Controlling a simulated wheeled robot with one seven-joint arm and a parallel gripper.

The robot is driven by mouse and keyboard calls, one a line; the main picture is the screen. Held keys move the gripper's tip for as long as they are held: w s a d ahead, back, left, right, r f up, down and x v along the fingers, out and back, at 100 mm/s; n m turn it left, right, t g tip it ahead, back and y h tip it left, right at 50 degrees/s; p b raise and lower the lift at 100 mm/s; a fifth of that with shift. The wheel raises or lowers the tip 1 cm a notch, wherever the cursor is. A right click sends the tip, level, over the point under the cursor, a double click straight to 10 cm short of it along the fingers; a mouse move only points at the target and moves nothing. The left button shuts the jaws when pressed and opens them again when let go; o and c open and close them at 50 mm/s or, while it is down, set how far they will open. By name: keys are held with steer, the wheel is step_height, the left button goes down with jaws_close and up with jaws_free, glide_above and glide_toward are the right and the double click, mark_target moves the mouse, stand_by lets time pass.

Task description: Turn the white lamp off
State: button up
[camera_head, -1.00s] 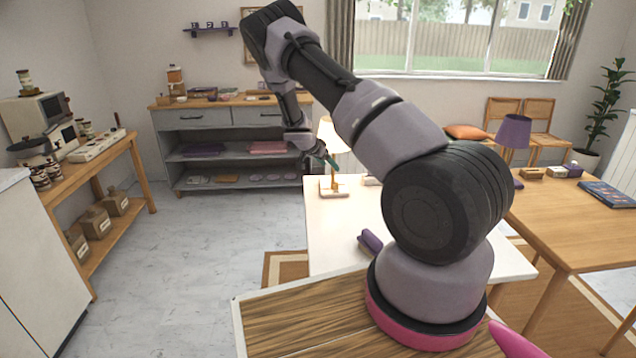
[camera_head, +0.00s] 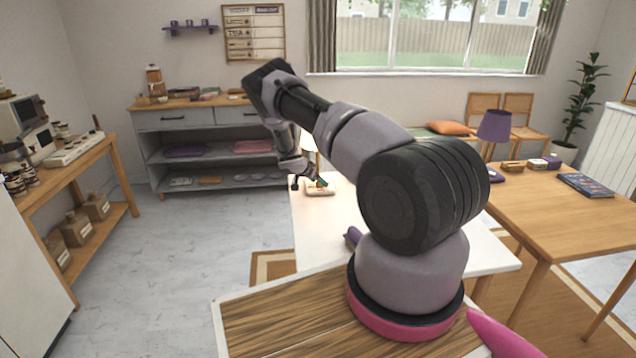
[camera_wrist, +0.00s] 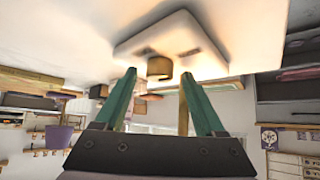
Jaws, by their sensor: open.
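The white lamp stands on the white table (camera_head: 311,226). Its glowing shade (camera_head: 309,143) is partly hidden behind my arm, and its pale base (camera_head: 320,191) shows below. The lamp is lit; warm light falls on the tabletop. In the wrist view the square base plate (camera_wrist: 215,55) has two dark slots and a short brass-coloured piece (camera_wrist: 160,67). My gripper (camera_wrist: 159,76) is open, its two green fingers apart, with the brass piece between the tips in the picture. I cannot tell if they touch it. In the head view my gripper (camera_head: 320,181) is low, just above the base.
A purple object (camera_head: 352,236) lies on the white table near my arm's mount. A grey shelf unit (camera_head: 205,150) stands behind. Open floor lies at left.

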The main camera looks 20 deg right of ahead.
steer(key=shift+d+f, duration=0.1)
jaws_close()
